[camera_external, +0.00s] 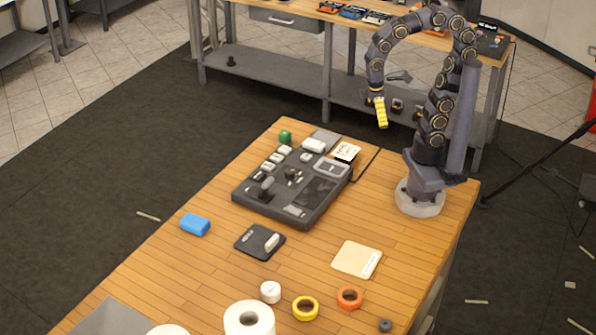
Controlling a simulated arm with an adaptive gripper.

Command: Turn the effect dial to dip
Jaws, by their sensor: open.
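A dark control panel (322,195) lies on the wooden table. It carries several light buttons, a lever (266,187), a small dark dial-like knob (292,175) and a dark screen area. I cannot read any labels, so which control is the effect dial and where it points cannot be told. My gripper (381,114), with yellow fingers, hangs in the air above and beyond the panel's right end. It points down, is open and touches nothing.
A green object (285,137) stands at the panel's far edge. A blue block (195,225), a dark pad (252,246) with a white piece, a beige pad (352,259), a yellow tape roll (305,308) and an orange tape roll (349,298) lie nearer. Bare wood separates them.

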